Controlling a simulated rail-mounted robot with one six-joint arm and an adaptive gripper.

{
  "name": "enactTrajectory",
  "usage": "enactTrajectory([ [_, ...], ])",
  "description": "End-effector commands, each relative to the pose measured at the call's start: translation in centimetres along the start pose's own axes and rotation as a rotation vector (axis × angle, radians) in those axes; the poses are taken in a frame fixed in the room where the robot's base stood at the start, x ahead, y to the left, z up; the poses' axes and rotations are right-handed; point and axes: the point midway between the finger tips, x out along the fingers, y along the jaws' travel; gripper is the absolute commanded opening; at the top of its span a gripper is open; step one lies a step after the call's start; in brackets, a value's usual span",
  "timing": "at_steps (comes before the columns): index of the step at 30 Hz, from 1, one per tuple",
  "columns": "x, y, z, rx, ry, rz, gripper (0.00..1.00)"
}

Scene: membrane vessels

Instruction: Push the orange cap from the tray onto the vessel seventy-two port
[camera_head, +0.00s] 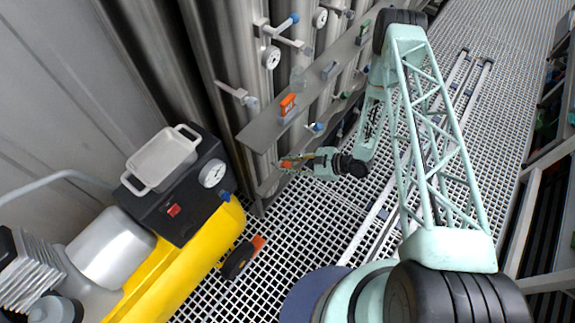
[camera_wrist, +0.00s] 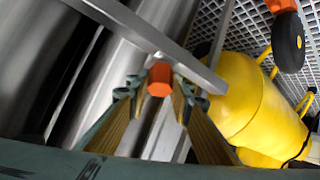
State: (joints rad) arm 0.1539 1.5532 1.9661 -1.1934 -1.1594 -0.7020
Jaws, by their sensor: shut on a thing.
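The orange cap (camera_wrist: 159,80) is held between the tips of my gripper (camera_wrist: 158,92) in the wrist view. Its hexagonal face is towards the camera. In the head view my gripper (camera_head: 291,163) reaches left to the steel vessels, below the grey shelf, with a bit of orange at its tips. A small pale fitting shows just beyond the cap in the wrist view; I cannot tell whether they touch. No vessel number is readable. A light tray (camera_head: 141,190) with two handles sits on the yellow machine in the head view and looks empty.
Steel vessels (camera_head: 212,65) stand in a row at upper left. A grey shelf (camera_head: 252,135) with an orange item (camera_head: 288,104) runs in front of them. The yellow machine (camera_head: 190,268) stands at lower left. Open grated floor (camera_head: 300,235) and rails lie beside it.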

Motion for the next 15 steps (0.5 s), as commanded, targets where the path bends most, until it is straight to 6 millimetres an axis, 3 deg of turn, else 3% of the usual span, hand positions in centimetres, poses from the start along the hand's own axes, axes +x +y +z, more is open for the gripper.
enactTrajectory([
  [12, 0.57, 0.0, 0.37, 0.0, 0.0, 0.0, 0.11],
  [13, 0.55, 0.01, 0.36, 0.0, 0.0, 0.0, 0.22],
  [15, 0.53, 0.01, 0.34, 0.0, 0.0, 0.0, 0.28],
])
